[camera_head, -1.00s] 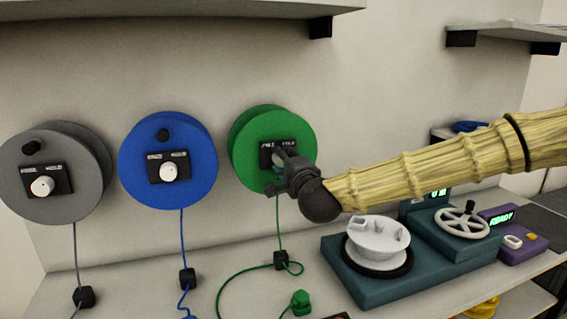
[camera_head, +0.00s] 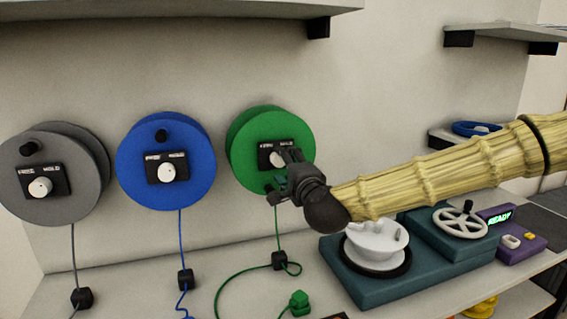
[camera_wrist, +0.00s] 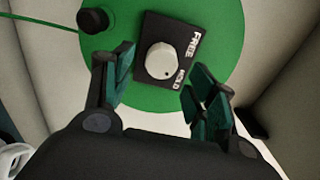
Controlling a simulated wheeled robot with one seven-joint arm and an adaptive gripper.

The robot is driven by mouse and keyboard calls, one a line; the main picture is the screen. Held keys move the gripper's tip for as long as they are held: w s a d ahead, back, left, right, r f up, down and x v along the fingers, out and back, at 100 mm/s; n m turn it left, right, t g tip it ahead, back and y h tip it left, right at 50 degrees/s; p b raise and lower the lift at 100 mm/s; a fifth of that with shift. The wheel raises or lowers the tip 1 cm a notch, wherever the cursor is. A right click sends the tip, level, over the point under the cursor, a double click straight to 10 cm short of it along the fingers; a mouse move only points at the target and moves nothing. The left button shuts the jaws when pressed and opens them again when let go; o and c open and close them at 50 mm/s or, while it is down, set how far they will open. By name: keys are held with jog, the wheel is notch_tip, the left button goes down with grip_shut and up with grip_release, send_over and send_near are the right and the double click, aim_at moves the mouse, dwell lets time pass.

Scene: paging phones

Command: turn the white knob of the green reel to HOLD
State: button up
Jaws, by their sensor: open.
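The green reel (camera_head: 250,128) is mounted on the wall, right of the blue and grey reels. Its black plate (camera_wrist: 190,30) carries the words FREE and HOLD. The round white knob (camera_wrist: 160,61) sits on that plate; it also shows in the head view (camera_head: 277,159), partly covered by my gripper. I cannot clearly tell where the knob points. My gripper (camera_wrist: 158,72) is open and empty, with one finger on each side of the knob in the wrist view and its tips apart from it. In the head view my gripper (camera_head: 284,170) is just in front of the reel's lower right.
The blue reel (camera_head: 140,140) and grey reel (camera_head: 85,170) have similar white knobs. A green cord hangs from the green reel to a black block (camera_head: 279,260). A teal base (camera_head: 350,285) with a white dial (camera_head: 376,240) and a handwheel (camera_head: 461,222) stand below my arm.

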jog(key=v, duration=0.8)
jog(key=shift+s+d, duration=0.15)
jog(key=shift+s, duration=0.15)
jog(key=shift+r, duration=0.2)
